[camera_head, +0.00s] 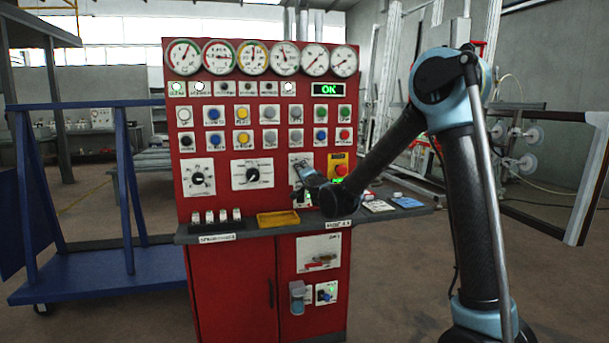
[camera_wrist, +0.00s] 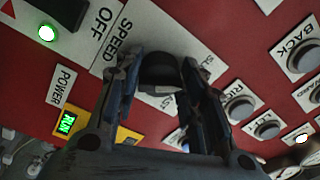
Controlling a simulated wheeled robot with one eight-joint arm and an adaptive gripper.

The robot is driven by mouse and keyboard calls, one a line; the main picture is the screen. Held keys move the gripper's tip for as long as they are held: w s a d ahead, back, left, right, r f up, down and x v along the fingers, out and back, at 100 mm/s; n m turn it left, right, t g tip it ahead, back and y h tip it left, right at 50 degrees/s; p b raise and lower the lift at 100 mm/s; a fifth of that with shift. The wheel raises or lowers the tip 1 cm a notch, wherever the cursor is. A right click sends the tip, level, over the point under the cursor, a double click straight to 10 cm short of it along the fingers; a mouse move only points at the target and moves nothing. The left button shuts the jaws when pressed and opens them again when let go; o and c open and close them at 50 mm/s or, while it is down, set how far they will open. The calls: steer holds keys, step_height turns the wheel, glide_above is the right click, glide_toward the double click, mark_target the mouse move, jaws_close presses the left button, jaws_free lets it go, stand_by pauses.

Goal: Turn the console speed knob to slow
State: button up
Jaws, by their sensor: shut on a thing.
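The console (camera_head: 232,268) is a red cabinet with a sloped panel of buttons, dials and knobs. The black speed knob (camera_wrist: 160,72) shows in the wrist view on a white plate marked SPEED (camera_wrist: 124,38), with partly covered lettering beside it. My gripper (camera_wrist: 160,84) is shut on this knob, one finger on each side. Which way the knob's pointer faces cannot be told. In the head view my gripper (camera_head: 304,172) reaches the lower right of the panel and largely hides the knob there.
A yellow plate with a red button (camera_head: 340,169) sits just right of my gripper. A shelf (camera_head: 270,228) with a yellow tray (camera_head: 277,219) juts out below. A blue cart (camera_head: 100,272) stands at left. A framed pane (camera_head: 540,203) stands at right.

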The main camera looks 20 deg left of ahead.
steer(key=shift+s+f+n, duration=0.1)
steer(key=shift+s+n, duration=0.05)
steer(key=shift+n, duration=0.15)
steer(key=o, duration=1)
steer(key=shift+o, duration=0.2)
steer(key=v, duration=1.1)
steer(key=shift+s+d, duration=0.2)
steer(key=shift+d, duration=0.15)
steer(key=shift+f, duration=0.1)
